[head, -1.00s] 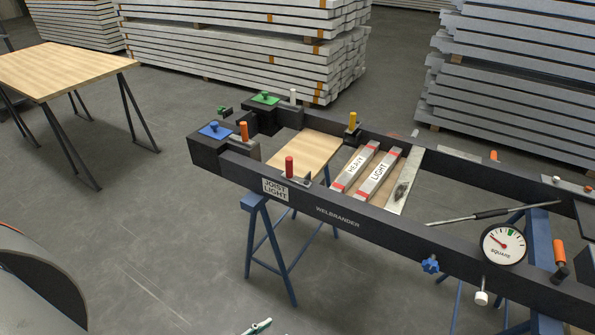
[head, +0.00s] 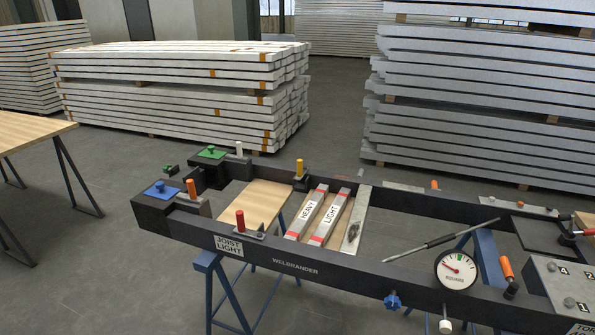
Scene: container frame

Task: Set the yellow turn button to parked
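The yellow turn button (head: 299,167) is an upright yellow cylinder on a small dark base. It stands on the far rail of the black frame (head: 310,262), behind the HEAVY and LIGHT bars. Which setting it is in cannot be told from here. Other upright posts show: a red one (head: 240,219) on the near rail, an orange one (head: 191,187) at the left corner and a white one (head: 239,148) at the back left. Neither of my grippers is in view.
The HEAVY bar (head: 308,211) and LIGHT bar (head: 331,213) lie in the frame beside a wooden board (head: 255,202). A SQUARE dial (head: 456,269) and a blue knob (head: 393,301) sit on the near rail. Stacks of grey beams (head: 180,90) stand behind.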

